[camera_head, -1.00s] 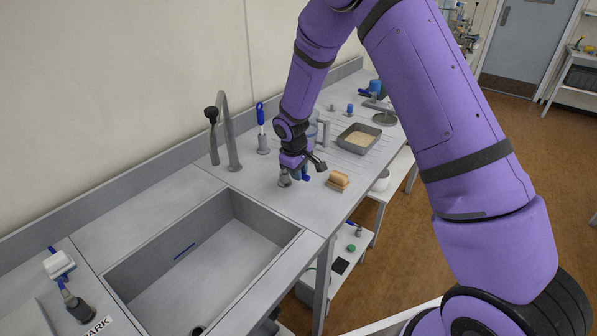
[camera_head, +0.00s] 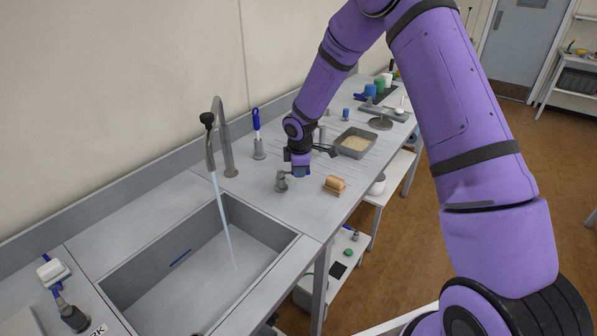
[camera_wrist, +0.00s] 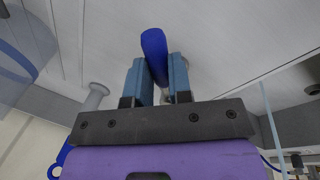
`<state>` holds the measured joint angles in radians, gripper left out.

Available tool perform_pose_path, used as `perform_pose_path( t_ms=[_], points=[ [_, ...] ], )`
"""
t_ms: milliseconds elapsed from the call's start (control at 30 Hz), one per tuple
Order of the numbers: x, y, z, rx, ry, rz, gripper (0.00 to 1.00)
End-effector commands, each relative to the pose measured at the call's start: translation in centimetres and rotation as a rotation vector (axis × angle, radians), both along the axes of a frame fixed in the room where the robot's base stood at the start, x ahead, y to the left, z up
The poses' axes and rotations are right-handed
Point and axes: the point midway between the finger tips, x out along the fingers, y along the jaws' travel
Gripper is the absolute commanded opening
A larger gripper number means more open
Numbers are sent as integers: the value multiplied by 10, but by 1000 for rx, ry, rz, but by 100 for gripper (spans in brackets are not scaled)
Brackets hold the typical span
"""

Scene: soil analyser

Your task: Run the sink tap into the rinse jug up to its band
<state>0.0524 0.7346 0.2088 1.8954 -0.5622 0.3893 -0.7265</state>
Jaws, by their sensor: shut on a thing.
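The sink tap (camera_head: 228,140) is a tall grey bent spout, and a thin pale stream of water (camera_head: 224,225) runs from its nozzle into the sink (camera_head: 175,285). No jug stands under the stream. A clear vessel with a blue band, apparently the rinse jug (camera_wrist: 28,45), is cut off at the left of the wrist view. In the head view it is mostly hidden behind my arm. My gripper (camera_wrist: 155,80) is shut on a dark blue handle (camera_wrist: 154,50). In the head view my gripper (camera_head: 300,170) is low over the counter, beside a small grey post (camera_head: 281,181).
A blue-handled brush (camera_head: 257,130) stands in a grey holder behind the sink. A tan block (camera_head: 335,185) and a grey tray of grainy material (camera_head: 355,142) lie right of my gripper. A white brush (camera_head: 54,270) is left of the sink. The sink floor is mostly clear.

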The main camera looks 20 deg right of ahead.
Motion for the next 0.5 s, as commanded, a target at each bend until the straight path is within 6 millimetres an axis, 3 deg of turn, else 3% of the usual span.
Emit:
perform_pose_path(
  t_ms=[500],
  points=[
    [8, -2, 0, 0, 0, 142, 0]
  ],
)
